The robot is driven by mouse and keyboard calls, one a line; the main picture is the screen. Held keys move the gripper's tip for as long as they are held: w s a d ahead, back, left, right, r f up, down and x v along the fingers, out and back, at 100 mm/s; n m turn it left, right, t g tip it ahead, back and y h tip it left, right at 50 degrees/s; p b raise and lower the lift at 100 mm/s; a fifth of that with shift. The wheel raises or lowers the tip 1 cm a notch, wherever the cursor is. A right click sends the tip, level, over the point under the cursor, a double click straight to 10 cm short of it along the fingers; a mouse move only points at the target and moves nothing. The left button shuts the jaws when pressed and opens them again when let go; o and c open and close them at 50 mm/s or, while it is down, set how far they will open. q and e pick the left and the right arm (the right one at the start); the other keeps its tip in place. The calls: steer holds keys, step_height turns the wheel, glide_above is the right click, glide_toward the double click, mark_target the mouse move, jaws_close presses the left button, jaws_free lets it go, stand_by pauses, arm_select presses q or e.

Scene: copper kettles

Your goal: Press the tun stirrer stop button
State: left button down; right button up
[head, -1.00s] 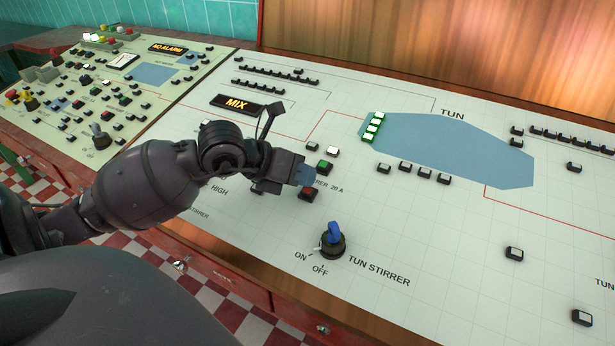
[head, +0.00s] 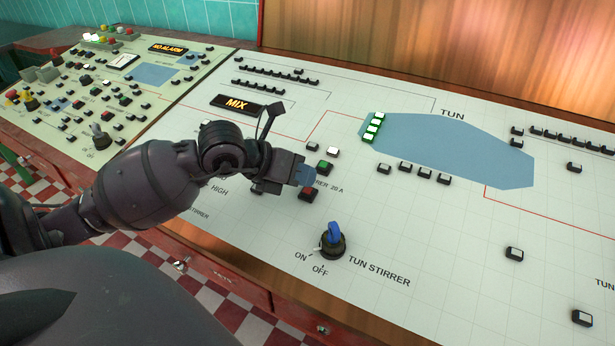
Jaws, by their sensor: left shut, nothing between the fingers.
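A red button (head: 308,194) in a black housing sits on the pale control panel (head: 430,230). A green button (head: 325,167) and a white-lit button (head: 333,152) stand in a row behind it. My left gripper (head: 307,176) is shut and empty, its tip just over or beside the red button's back edge; I cannot tell whether it touches. The gripper hides part of the label ending "RER 20 A". The blue tun stirrer knob (head: 334,234), marked ON and OFF, stands in front of the red button. My right gripper is not in view.
A lit MIX display (head: 237,104) lies behind my left arm. Green-lit indicators (head: 373,127) edge the blue tun shape (head: 455,150). A second panel (head: 130,75) with many buttons is at the left. The panel's right front is mostly clear.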

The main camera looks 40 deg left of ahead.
arm_select(q)
steer(key=shift+f, duration=0.2)
stand_by(0.4)
steer(key=shift+w+f, duration=0.1)
steer(key=shift+f, duration=0.15)
steer(key=shift+f, duration=0.35)
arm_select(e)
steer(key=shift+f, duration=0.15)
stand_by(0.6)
arm_select(q)
steer(key=shift+r, duration=0.15)
steer(key=shift+r+p, duration=0.5)
steer(key=shift+r, duration=0.15)
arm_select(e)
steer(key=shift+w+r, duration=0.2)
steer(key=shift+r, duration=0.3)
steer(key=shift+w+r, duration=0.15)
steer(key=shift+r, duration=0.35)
